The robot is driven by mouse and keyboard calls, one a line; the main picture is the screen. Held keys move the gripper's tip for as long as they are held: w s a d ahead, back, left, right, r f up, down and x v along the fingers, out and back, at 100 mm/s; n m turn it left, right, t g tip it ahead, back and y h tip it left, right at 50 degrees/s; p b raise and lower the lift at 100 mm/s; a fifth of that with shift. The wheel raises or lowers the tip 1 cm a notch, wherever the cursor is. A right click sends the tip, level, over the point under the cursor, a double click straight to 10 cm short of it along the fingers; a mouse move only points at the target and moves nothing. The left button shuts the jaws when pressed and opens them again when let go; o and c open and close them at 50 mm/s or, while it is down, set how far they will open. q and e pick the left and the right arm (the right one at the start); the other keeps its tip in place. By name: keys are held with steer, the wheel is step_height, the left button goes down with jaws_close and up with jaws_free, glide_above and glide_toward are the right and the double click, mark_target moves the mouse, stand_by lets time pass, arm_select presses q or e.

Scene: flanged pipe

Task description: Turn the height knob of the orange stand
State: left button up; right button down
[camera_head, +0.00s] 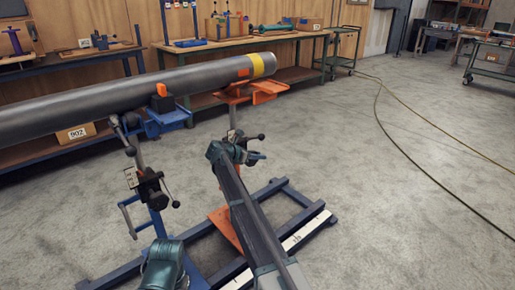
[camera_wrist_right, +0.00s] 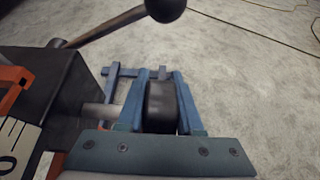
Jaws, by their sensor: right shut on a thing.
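The orange stand (camera_head: 262,88) holds up the right end of a long grey pipe (camera_head: 130,98). Its column drops to a black clamp block with a ball-ended lever, mostly behind my right arm. My right gripper (camera_head: 256,157) is at the right side of that block. In the right wrist view, the two blue fingers of my right gripper (camera_wrist_right: 160,100) are on either side of the black height knob (camera_wrist_right: 161,106), shut on it. A light shaft (camera_wrist_right: 97,115) runs from the knob toward the dark block (camera_wrist_right: 52,82). My left gripper is not in view.
The lever's black ball (camera_wrist_right: 165,8) is close above the knob. A blue stand (camera_head: 167,122) with its own clamp and crank is to the left. Blue floor rails (camera_head: 290,192) lie below. Workbenches line the back wall; open floor lies right, crossed by a cable (camera_head: 425,118).

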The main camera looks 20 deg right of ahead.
steer(key=shift+f+g+y+p, duration=0.25)
steer(key=shift+g+y+p, duration=0.05)
steer(key=shift+y+p, duration=0.45)
steer(key=c, duration=0.6)
jaws_free()
steer(key=shift+o, duration=0.2)
steer(key=p+v, duration=0.8)
steer(key=v, duration=0.5)
steer(key=shift+a+r, duration=0.2)
steer(key=shift+a, duration=0.1)
